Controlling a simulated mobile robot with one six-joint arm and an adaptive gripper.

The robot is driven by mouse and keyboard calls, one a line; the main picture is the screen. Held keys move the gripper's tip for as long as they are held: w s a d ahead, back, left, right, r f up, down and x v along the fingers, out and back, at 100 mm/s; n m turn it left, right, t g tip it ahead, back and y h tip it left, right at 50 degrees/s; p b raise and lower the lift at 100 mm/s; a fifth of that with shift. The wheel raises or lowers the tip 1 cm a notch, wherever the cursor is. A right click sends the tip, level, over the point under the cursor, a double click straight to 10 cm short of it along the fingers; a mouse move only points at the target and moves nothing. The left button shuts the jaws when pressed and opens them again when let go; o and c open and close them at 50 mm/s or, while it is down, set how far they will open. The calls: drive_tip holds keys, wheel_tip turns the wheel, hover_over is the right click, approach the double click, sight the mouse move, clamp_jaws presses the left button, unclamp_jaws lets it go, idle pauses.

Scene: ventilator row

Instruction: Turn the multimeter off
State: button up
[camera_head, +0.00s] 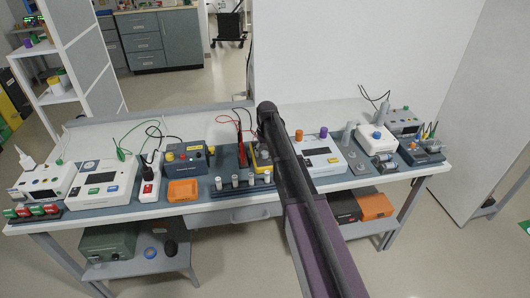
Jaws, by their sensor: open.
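A yellow multimeter (261,159) sits on the long bench just left of my arm, near the bench's middle. Red and black leads stand beside it on its left. My arm runs up from the bottom of the picture and covers its right part, so its dial and switch position cannot be made out. My gripper cannot be seen; only the arm's links show, with a dark rounded end above the multimeter.
The bench (338,203) is crowded. A white instrument (323,158) stands right of my arm. A partition wall stands behind.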

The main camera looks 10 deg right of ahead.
sight(266, 153)
drive_tip(key=shift+m, duration=0.4)
drive_tip(key=m, duration=0.4)
drive_tip(key=shift+m, duration=0.3)
drive_tip(key=m, duration=0.4)
drive_tip(key=shift+r+m+t, duration=0.1)
drive_tip(key=shift+m+t, duration=0.2)
drive_tip(key=shift+m, duration=0.1)
wheel_tip(266, 153, up, 14)
drive_tip(key=p, duration=1.4)
drive_tip(key=s+f+n+b, duration=0.2)
drive_tip(key=s+f+n, duration=0.1)
drive_tip(key=s, duration=1.1)
drive_tip(key=s+f+n+b, duration=0.2)
drive_tip(key=s+n+b, duration=0.1)
drive_tip(key=s, duration=1.2)
drive_tip(key=shift+f+n+h+b, duration=0.3)
drive_tip(key=shift+f+n, duration=0.1)
drive_tip(key=shift+n, duration=0.5)
